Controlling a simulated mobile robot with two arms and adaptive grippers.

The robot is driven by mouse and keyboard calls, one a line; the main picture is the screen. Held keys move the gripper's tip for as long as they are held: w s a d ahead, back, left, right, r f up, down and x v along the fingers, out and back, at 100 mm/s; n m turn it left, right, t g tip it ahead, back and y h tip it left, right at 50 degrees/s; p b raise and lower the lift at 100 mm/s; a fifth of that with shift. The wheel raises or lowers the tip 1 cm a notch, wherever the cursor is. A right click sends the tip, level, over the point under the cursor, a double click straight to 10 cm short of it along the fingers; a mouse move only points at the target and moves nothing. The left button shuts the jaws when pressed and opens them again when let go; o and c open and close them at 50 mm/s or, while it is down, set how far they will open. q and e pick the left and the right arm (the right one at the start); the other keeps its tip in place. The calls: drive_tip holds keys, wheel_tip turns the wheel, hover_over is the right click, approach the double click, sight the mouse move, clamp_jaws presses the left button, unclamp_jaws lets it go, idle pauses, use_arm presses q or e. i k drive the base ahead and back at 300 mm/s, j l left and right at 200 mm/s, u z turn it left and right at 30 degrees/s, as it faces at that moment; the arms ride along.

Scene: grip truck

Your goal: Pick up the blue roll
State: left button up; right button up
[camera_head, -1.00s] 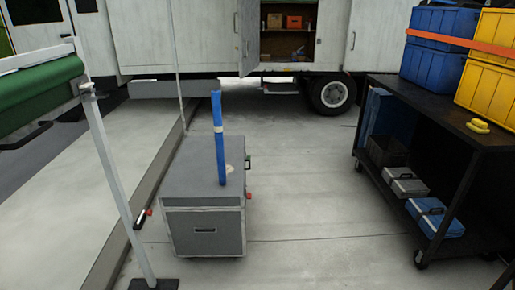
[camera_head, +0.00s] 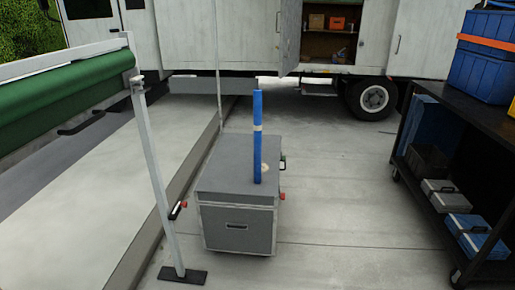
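The blue roll (camera_head: 257,140) stands upright on top of a grey case (camera_head: 225,182), near its right side. A pale band wraps the roll a little above its middle. A small beige round item (camera_head: 277,166) lies beside it on the lid. Neither of my grippers shows in the head view, and nothing touches the roll.
A metal stand with a green roller (camera_head: 70,100) is at the left, its foot (camera_head: 183,275) on the ground near the case. A black cart (camera_head: 455,192) with blue bins (camera_head: 484,72) and small cases is at the right. A white truck (camera_head: 255,35) stands behind. The pavement between case and cart is clear.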

sight(258, 92)
drive_tip(key=i+l+u, duration=0.2)
drive_tip(key=i+l, duration=0.65)
drive_tip(key=l, duration=0.15)
